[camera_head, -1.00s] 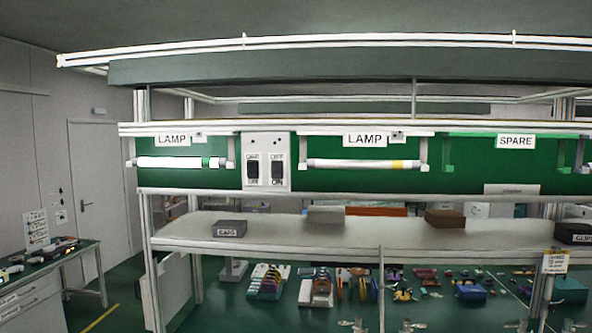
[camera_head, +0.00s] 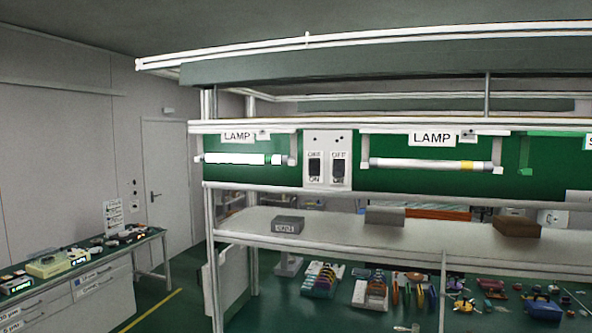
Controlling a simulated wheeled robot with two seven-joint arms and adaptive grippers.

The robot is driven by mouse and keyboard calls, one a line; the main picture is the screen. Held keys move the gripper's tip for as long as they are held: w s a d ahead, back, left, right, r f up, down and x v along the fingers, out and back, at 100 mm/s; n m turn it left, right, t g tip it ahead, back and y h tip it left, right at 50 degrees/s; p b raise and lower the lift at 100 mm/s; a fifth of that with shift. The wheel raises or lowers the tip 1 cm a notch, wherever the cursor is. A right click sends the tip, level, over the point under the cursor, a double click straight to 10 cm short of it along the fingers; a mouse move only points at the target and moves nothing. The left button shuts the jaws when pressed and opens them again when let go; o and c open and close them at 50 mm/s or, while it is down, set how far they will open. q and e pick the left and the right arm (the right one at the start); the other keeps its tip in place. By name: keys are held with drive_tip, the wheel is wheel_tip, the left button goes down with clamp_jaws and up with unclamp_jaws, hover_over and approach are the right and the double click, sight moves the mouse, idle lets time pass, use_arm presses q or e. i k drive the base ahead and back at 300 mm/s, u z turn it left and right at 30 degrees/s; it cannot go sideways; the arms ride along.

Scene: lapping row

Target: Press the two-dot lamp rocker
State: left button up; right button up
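A pale switch plate (camera_head: 327,188) is mounted on the green back panel between two lamp fittings. It carries two dark rockers, a left rocker (camera_head: 315,167) and a right rocker (camera_head: 338,164), each with OFF and ON lettering. Small dots sit above them; the right rocker appears to have two, but they are tiny. The left lamp tube (camera_head: 235,159), with a green band, glows white. The right lamp tube (camera_head: 420,165), with a yellow band, looks unlit. Neither of my grippers is in view.
A shelf (camera_head: 340,231) runs below the panel, with a dark grey box (camera_head: 288,225), a grey box (camera_head: 386,215) and a brown box (camera_head: 516,226) on it. A side bench (camera_head: 150,238) with equipment stands at left, with open floor between.

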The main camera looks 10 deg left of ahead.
sight(338, 165)
drive_tip(key=k, duration=0.6)
drive_tip(key=z, duration=0.6)
drive_tip(key=i, duration=0.95)
drive_tip(key=u, duration=0.3)
